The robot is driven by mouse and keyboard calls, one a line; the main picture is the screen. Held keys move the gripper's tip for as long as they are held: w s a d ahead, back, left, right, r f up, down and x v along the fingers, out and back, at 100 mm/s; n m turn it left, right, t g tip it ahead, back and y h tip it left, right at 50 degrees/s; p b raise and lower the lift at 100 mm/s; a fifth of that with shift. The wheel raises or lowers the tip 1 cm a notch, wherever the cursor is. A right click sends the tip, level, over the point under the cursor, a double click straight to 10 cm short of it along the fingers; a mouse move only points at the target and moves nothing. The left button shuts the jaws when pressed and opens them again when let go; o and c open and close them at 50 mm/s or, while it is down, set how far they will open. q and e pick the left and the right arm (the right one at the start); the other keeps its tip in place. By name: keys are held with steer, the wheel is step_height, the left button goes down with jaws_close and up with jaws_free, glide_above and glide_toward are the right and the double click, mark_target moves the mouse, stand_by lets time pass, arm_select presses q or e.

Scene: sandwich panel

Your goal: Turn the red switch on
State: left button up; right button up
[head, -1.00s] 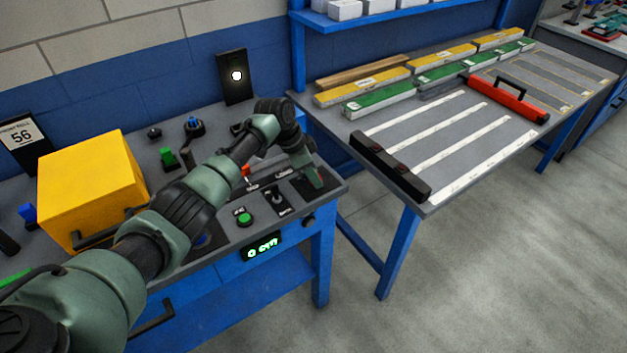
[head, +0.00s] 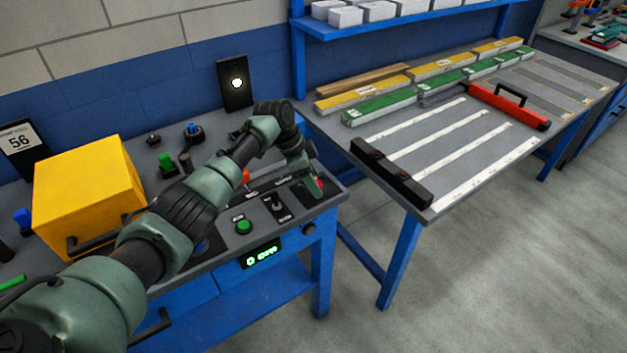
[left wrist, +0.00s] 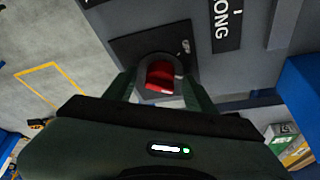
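The red switch (left wrist: 160,75) sits in a round grey collar on a dark plate in the left wrist view. In the head view a bit of red (head: 319,184) shows beside my fingers, at the right end of the panel. My left gripper (left wrist: 158,88) points down at the switch with its fingers apart, one on each side of it. I cannot tell whether either finger touches it. In the head view my left gripper (head: 314,186) partly hides the switch and its plate. My right gripper is not in view.
A green button (head: 243,227) and a black toggle (head: 278,202) sit left of the switch. A yellow box (head: 88,190) stands on the left of the bench. A second table (head: 470,150) with strips and bars stands at the right, across a gap.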

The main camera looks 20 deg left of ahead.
arm_select(q)
steer(key=v, duration=0.8)
steer(key=shift+b, duration=0.4)
steer(key=shift+f, duration=0.2)
